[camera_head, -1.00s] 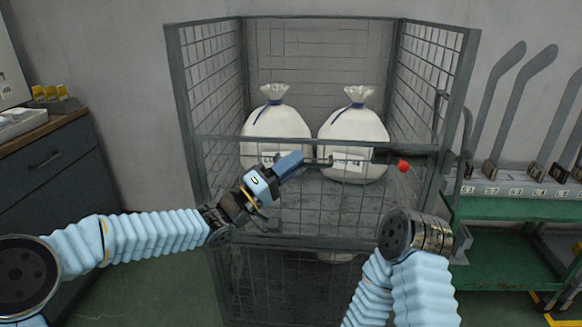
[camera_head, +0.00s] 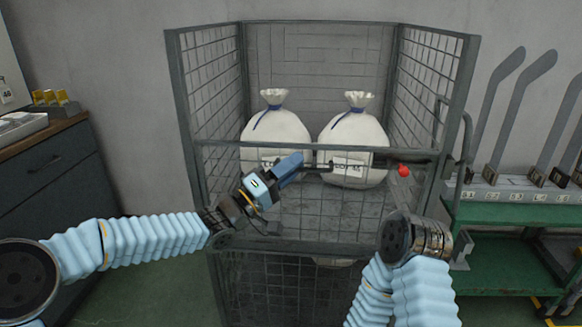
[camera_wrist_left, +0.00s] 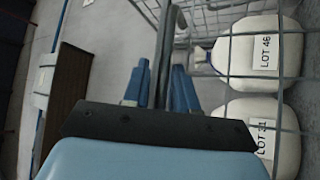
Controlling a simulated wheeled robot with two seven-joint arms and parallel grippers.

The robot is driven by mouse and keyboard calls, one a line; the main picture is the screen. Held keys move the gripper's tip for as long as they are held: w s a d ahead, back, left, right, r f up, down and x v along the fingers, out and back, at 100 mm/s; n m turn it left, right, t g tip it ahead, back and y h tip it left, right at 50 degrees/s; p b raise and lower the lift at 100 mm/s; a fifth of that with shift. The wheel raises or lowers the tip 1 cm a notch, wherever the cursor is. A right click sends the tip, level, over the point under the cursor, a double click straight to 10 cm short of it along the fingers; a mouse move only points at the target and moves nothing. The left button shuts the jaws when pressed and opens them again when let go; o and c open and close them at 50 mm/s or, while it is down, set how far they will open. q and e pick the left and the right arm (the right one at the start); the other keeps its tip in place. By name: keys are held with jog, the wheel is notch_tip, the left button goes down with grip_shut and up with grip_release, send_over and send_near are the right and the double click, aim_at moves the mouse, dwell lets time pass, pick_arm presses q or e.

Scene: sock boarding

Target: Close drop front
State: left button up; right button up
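The wire-mesh cage trolley has a drop front whose top rail (camera_head: 220,142) runs level across the opening. The front stands upright above a lower mesh section (camera_head: 290,275). My left gripper (camera_head: 290,167) is at the front, just below the top rail, beside a thin dark rod (camera_head: 318,165). In the left wrist view a dark bar (camera_wrist_left: 167,55) runs between its blue fingers (camera_wrist_left: 160,85); whether they grip it is unclear. A red knob (camera_head: 403,170) sits at the right of the front. My right arm's wrist is low at the right; its gripper cannot be made out.
Two tied white sacks, the left one (camera_head: 275,130) and the right one (camera_head: 353,140), stand inside the cage. A dark drawer cabinet (camera_head: 55,170) is at the left.

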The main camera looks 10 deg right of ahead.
pick_arm(q)
jog(key=b+v, duration=0.2)
jog(key=v, duration=1.1)
jog(key=shift+a+f, duration=0.2)
jog(key=shift+a, duration=0.15)
jog(key=shift+s, duration=0.15)
jog(key=a+f+n+y, duration=0.1)
jog(key=f+y, duration=0.3)
jog(key=f, duration=0.6)
jog(key=a+f+n+t+y, duration=0.15)
jog(key=f+y, duration=0.25)
jog(key=f, duration=0.6)
jog(key=a+f+n+g+y, duration=0.1)
jog(key=a+f+n+y, duration=0.15)
jog(key=f, duration=0.85)
jog(key=s+a+f+m+g+y, duration=0.1)
jog(key=s+a+f+g+y, duration=0.2)
jog(key=s+f, duration=0.6)
jog(key=s+a+f+m+g+y, duration=0.1)
jog(key=s+a+f+g+y, duration=0.2)
jog(key=s+f, duration=0.6)
jog(key=s+a+g, duration=0.1)
jog(key=s+g, duration=0.1)
jog(key=s, duration=0.2)
jog(key=shift+s+a+f+m, duration=0.2)
jog(key=shift+s+a+m, duration=0.15)
jog(key=shift+m, duration=0.05)
jog(key=shift+w, duration=0.1)
